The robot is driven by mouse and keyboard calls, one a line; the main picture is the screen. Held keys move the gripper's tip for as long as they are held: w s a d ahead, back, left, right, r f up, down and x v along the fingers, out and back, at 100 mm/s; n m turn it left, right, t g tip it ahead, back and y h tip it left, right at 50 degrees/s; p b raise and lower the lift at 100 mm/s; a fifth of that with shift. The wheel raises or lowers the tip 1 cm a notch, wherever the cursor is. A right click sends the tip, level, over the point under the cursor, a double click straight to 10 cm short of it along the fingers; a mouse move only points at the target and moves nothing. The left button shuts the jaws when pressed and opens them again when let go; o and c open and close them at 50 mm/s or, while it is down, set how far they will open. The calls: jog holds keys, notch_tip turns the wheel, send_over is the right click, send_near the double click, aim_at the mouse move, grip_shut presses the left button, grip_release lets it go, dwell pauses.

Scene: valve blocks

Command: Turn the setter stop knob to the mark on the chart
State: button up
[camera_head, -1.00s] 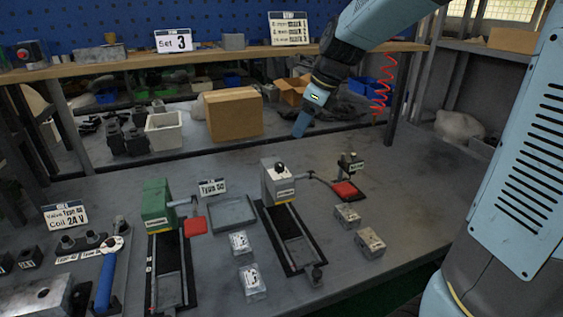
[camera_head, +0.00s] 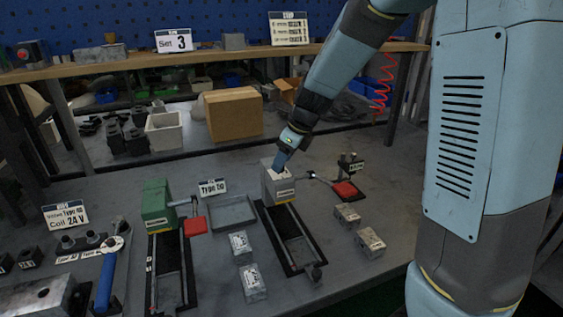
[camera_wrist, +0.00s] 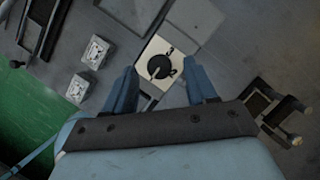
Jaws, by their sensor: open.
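The setter is a pale block (camera_head: 270,186) at the head of a black rail on the bench. In the wrist view its stop knob (camera_wrist: 159,67) is a round black knob with a light pointer line, on a pale top face with dark marks beside it. In the head view my gripper (camera_head: 280,165) is over the block's top and hides the knob. In the wrist view my gripper (camera_wrist: 163,82) is open, its blue fingers apart on either side of the knob's near side. Contact cannot be told. The chart (camera_head: 289,28) stands on the shelf; its small text is hard to read.
A "Set 3" sign (camera_head: 173,40) stands on the shelf. A green block (camera_head: 157,203) heads another rail at left. A red pad (camera_head: 345,190) sits right of the setter. Metal blocks (camera_head: 369,241) lie on the bench, with a grey tray (camera_head: 231,212) between the rails.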

jog(key=shift+w+a+f, duration=0.1)
jog(key=shift+a+f, duration=0.15)
jog(key=shift+f, duration=0.4)
jog(key=c, duration=1.1)
